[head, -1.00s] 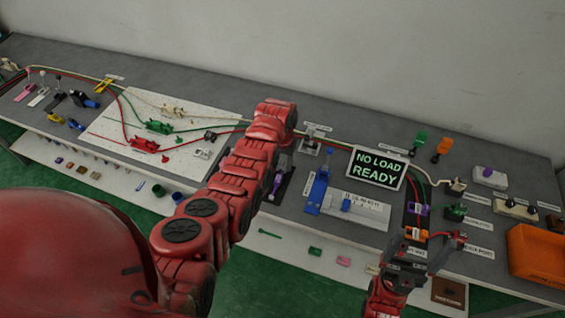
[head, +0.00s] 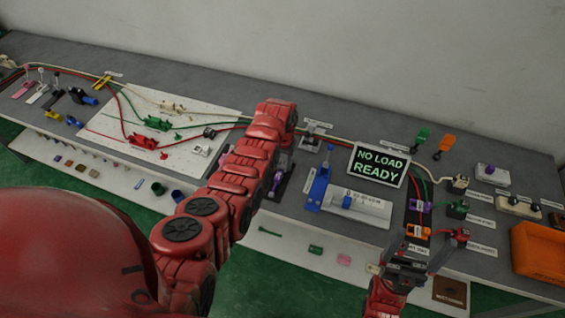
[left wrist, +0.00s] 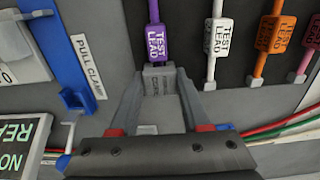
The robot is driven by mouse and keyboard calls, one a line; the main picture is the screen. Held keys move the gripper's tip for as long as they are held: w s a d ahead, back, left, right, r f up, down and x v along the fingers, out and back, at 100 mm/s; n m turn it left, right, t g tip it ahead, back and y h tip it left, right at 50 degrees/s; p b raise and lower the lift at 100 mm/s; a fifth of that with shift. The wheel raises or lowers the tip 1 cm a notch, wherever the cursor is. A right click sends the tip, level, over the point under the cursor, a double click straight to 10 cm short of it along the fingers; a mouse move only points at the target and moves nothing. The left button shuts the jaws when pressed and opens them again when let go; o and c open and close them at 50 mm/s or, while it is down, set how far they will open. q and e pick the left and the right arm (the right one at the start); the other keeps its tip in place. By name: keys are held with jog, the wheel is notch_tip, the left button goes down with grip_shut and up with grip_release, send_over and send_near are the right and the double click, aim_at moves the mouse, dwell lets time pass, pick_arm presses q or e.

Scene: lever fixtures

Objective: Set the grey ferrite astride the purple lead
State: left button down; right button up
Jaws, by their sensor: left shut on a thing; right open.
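The grey ferrite (left wrist: 158,78) is a small block between the fingertips of my left gripper (left wrist: 158,88), which is shut on it in the left wrist view. The purple lead (left wrist: 153,42) has a white-lettered tag and runs upward from just beyond the ferrite. The ferrite lies in line with the tag's near end; I cannot tell whether it sits around the lead. In the head view, part of the purple lead (head: 277,181) shows beside my left arm, which hides my left gripper and the ferrite. My right gripper (head: 423,256) is open near the table's front right.
White (left wrist: 215,40), orange (left wrist: 272,32) and pink (left wrist: 307,50) leads run beside the purple one. A blue pull clamp (left wrist: 74,98) stands on the other side. Red and green wires (left wrist: 275,135) cross near my left gripper. An orange bin (head: 540,255) stands far right.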

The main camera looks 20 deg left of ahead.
pick_arm(q)
jog(key=shift+f, duration=0.15)
jog(key=shift+f+b, duration=0.45)
jog(key=shift+b, duration=0.1)
grip_release()
dwell(0.6)
jog(key=shift+r, duration=0.1)
jog(key=shift+r+p, duration=0.85)
jog(key=shift+r, duration=0.45)
jog(key=shift+r+p, duration=0.95)
jog(key=shift+r, duration=1.2)
